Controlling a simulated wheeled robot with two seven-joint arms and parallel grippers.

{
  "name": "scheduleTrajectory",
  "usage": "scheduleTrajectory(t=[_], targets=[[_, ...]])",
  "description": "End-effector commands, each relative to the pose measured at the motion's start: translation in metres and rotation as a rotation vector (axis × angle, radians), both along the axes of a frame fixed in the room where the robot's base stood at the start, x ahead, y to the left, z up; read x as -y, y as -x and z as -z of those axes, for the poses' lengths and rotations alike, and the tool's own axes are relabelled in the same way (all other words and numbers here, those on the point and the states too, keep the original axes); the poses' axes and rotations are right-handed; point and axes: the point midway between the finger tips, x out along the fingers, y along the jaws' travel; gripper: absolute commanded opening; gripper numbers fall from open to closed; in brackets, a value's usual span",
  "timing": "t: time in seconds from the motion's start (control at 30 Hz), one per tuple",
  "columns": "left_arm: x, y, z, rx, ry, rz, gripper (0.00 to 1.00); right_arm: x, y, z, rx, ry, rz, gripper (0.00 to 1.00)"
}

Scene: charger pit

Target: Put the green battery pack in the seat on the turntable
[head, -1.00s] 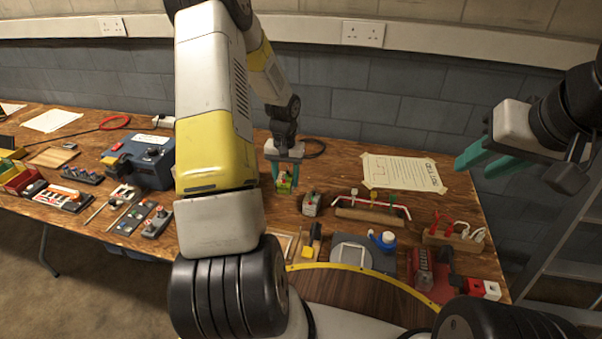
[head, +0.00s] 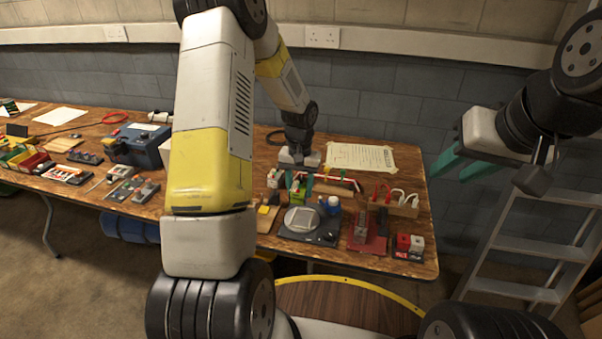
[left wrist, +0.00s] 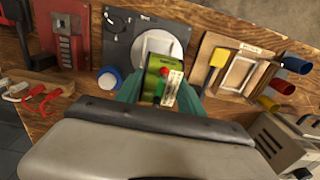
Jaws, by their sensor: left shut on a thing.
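The green battery pack (head: 297,194) is held between the teal fingers of my left gripper (head: 299,186), above the table behind the turntable. In the left wrist view the green pack (left wrist: 161,80) sits between the fingertips and covers part of the turntable. The turntable is a pale disc (head: 302,220) on a dark base plate; in the left wrist view the disc (left wrist: 160,42) shows a pale rectangular seat outline, partly hidden by the pack. My right gripper (head: 462,165) is open and empty, in the air right of the table.
A blue-capped container (head: 333,205) stands beside the turntable. A red board (head: 368,242), red and white blocks (head: 410,245) and a rack with hooked cables (head: 396,203) are to its right. A yellow-handled tool (head: 264,209) is to its left.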

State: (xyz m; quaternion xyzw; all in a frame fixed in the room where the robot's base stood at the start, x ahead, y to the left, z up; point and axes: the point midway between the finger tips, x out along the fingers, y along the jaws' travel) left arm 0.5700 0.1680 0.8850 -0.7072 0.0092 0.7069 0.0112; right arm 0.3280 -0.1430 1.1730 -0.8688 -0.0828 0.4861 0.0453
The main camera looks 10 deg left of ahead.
Motion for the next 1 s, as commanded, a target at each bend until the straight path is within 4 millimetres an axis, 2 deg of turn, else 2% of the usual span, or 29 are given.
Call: scheduleTrajectory(t=[0.27, 0.7, 1.0], targets=[[0.004, 0.0, 0.01, 0.0, 0.0, 0.006, 0.0, 0.0, 0.0, 0.0, -0.001, 0.0, 0.0, 0.36], [0.004, 0.0, 0.055, 0.0, 0.0, 0.006, 0.0, 0.0, 0.0, 0.0, -0.001, 0.0, 0.0, 0.36], [0.004, -0.001, 0.065, 0.001, 0.0, 0.005, 0.0, 0.0, 0.0, 0.0, 0.0, 0.0, 0.0, 0.36]])
